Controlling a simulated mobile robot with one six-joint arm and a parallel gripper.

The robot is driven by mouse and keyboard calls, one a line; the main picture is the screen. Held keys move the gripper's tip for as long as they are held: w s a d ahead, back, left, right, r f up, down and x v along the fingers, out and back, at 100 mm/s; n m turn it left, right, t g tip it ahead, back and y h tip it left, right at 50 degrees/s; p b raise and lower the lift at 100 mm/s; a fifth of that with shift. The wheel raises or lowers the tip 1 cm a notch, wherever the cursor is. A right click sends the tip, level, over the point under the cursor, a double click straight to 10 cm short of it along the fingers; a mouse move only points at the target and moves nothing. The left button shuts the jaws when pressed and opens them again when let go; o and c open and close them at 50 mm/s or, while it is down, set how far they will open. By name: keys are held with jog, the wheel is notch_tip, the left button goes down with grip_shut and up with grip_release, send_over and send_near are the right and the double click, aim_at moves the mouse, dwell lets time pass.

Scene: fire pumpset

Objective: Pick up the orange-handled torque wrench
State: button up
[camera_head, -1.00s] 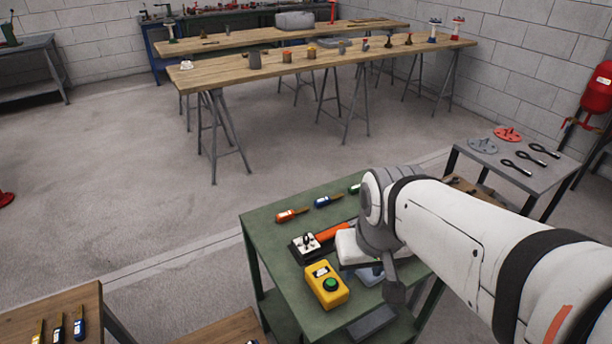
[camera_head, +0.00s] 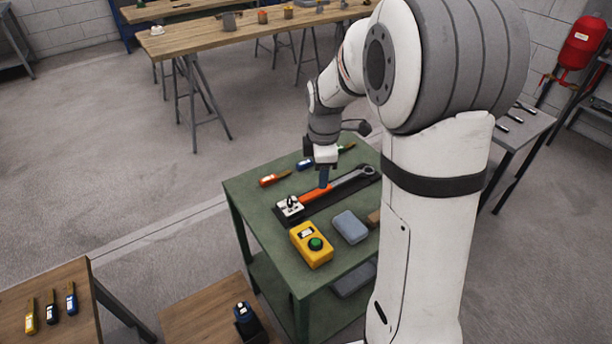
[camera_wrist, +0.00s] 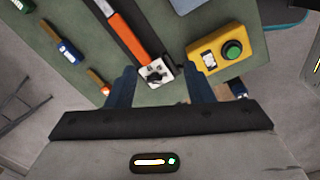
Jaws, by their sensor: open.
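The torque wrench has an orange handle (camera_head: 315,194) and a grey shaft with a ring-shaped head (camera_head: 367,171). It lies along a black holder (camera_head: 337,203) on the green table (camera_head: 255,195). A white block with a black knob (camera_head: 290,207) sits at the handle end. In the wrist view my gripper (camera_wrist: 161,80) is open and empty. The orange handle (camera_wrist: 130,33) and white block (camera_wrist: 156,74) show between the two finger lines. The exact height above the handle is unclear.
A yellow box with a green button (camera_head: 312,245) and a grey-blue block (camera_head: 350,227) sit in front of the wrench. A wooden table with tools (camera_head: 60,285) stands left. Open floor lies left of the green table.

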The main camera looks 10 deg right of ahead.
aim_at(315, 192)
jog(key=w+f+n, duration=0.5)
jog(key=shift+w+f+g, duration=0.25)
jog(key=shift+f+g, duration=0.05)
jog(key=shift+f, duration=0.05)
jog(key=shift+w+f+n, duration=0.15)
jog(key=shift+f+n, duration=0.15)
jog(key=shift+f, duration=0.05)
notch_tip(315, 192, down, 8)
jog(key=shift+w+r+p, duration=0.15)
jog(key=shift+r+p, duration=0.1)
jog(key=shift+p, duration=0.25)
jog(key=shift+c, duration=0.5)
grip_shut()
